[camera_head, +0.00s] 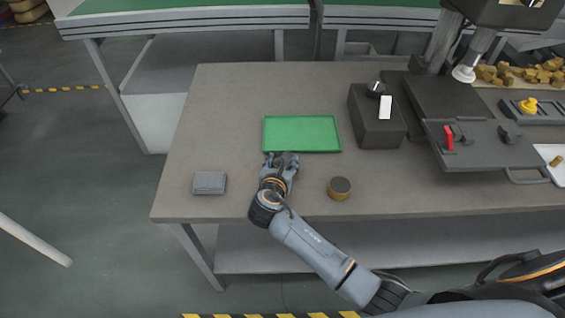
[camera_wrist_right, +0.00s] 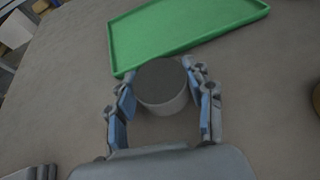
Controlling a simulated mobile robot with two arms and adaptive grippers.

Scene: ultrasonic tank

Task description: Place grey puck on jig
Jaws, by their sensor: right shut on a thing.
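The grey puck (camera_wrist_right: 162,84) is a short grey cylinder in the right wrist view. My right gripper (camera_wrist_right: 160,92) has one finger on each side of it and is shut on it. In the head view my right gripper (camera_head: 281,162) is at the near left edge of the green tray (camera_head: 301,134), and it mostly hides the puck. The tray also shows in the wrist view (camera_wrist_right: 180,28), just beyond the puck. I cannot tell whether the puck touches the table. I cannot tell for sure which thing is the jig. My left gripper is not in view.
A second puck with a brownish-yellow side (camera_head: 339,188) stands right of my gripper. A small grey block (camera_head: 209,183) lies to the left. A dark box (camera_head: 377,117) stands right of the tray, with dark equipment (camera_head: 482,146) beyond.

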